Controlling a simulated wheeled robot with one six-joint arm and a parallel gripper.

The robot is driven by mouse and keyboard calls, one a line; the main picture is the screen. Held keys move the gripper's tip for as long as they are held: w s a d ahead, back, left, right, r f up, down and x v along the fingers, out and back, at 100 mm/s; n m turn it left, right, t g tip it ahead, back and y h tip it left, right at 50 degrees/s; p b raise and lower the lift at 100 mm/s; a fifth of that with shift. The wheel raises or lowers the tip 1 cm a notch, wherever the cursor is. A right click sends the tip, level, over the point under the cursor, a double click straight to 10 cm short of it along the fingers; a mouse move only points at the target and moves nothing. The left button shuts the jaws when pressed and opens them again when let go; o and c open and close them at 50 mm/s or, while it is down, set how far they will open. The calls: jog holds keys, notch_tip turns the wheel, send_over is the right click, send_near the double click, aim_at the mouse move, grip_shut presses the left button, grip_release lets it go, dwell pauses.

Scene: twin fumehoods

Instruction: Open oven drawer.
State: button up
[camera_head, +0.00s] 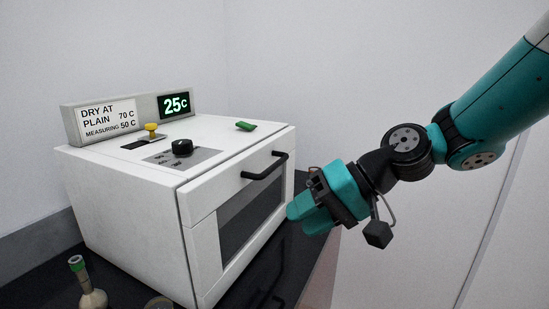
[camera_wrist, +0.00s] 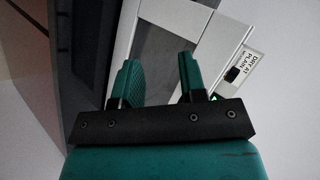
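The white oven (camera_head: 130,200) stands on a dark counter. Its front drawer (camera_head: 206,238) has a dark window and looks closed against the body. A black bar handle (camera_head: 264,168) is fixed near the top of the drawer front. My gripper (camera_head: 300,212) is in front of the drawer, to the right of the window and lower in the picture than the handle, apart from it. In the wrist view, my gripper (camera_wrist: 158,75) has its two green fingers spread with nothing between them. The drawer window (camera_wrist: 165,45) shows beyond them; I cannot make out the handle there.
On the oven top are a yellow-knobbed lever (camera_head: 151,129), a black dial (camera_head: 182,147), a small green object (camera_head: 246,126) and a 25C display (camera_head: 175,104). A green-capped flask (camera_head: 92,296) stands at the lower left. Right of the counter is open room.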

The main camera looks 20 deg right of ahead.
aim_at(279, 165)
jog(key=w+d+r+m+t+y+p, duration=0.1)
jog(key=w+d+r+m+t, duration=0.1)
jog(key=w+d+m+t, duration=0.35)
jog(key=w+d+r+m+t, duration=0.2)
jog(key=d+m, duration=0.1)
jog(key=d, duration=0.5)
jog(key=p+x, duration=0.1)
jog(key=x, duration=0.4)
jog(key=p+x, duration=0.2)
jog(key=x, duration=0.3)
jog(key=p+x, duration=0.1)
jog(key=x, duration=0.5)
jog(key=shift+s+a+r, duration=0.1)
jog(key=shift+a+r, duration=0.05)
jog(key=shift+r, duration=0.2)
jog(key=shift+w+a+f+p, duration=0.2)
jog(key=shift+w+a+p, duration=0.15)
jog(key=shift+w+a, duration=0.15)
grip_shut()
